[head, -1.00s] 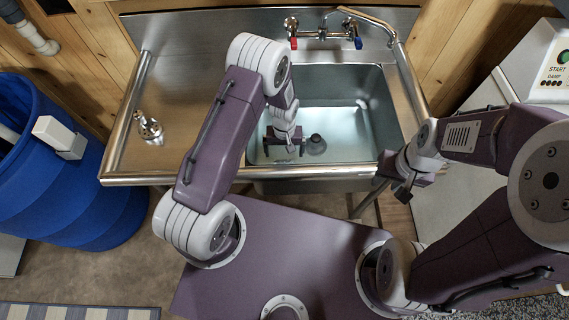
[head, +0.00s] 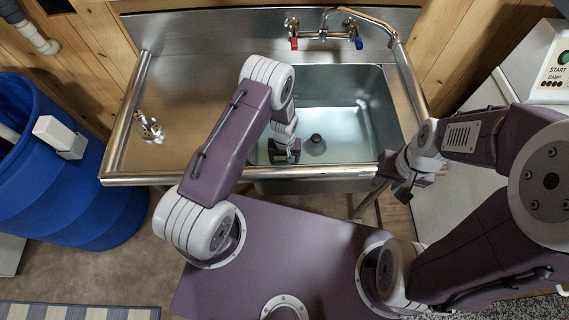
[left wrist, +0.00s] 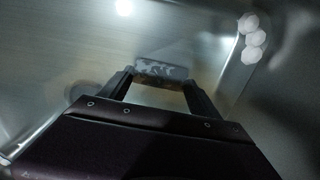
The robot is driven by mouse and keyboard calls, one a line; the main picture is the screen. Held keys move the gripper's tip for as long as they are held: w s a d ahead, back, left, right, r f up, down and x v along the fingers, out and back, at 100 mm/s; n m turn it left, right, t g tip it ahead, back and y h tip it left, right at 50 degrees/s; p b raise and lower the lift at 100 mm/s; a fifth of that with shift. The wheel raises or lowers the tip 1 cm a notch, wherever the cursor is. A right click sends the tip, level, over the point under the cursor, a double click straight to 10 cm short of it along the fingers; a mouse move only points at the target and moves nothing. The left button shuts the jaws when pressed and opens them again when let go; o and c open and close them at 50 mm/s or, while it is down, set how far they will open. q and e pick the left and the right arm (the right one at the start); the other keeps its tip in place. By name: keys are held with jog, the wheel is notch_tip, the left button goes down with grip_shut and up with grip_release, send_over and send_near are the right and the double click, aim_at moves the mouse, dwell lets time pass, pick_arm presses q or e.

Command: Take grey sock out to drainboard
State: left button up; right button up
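A small grey patterned cloth, apparently the grey sock (left wrist: 165,69), lies low in the steel sink basin (head: 345,100). In the left wrist view it shows between and just past the fingertips of my left gripper (left wrist: 160,80). The fingers stand wide apart, and I cannot tell whether they touch it. In the head view my left gripper (head: 284,156) is down in the front left of the basin and hides the sock. The drainboard (head: 195,105) is the flat steel top left of the basin. My right gripper (head: 396,180) is empty and looks open, by the sink's front right corner.
A dark round drain piece (head: 316,144) sits on the basin floor right of my left gripper. A metal fitting (head: 149,127) stands at the drainboard's left. The faucet (head: 325,34) is at the back. A blue barrel (head: 75,185) stands left. Most of the drainboard is clear.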

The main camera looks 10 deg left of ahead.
pick_arm(q)
jog(key=shift+c, duration=1.2)
jog(key=shift+r, duration=0.5)
notch_tip(320, 180, up, 3)
jog(key=shift+w+f, duration=0.1)
jog(key=w+d+r+b, duration=0.1)
jog(key=w+d+r, duration=0.2)
jog(key=d+r, duration=0.4)
jog(key=d, duration=0.4)
jog(key=shift+d, duration=0.2)
jog(key=shift+r, duration=0.1)
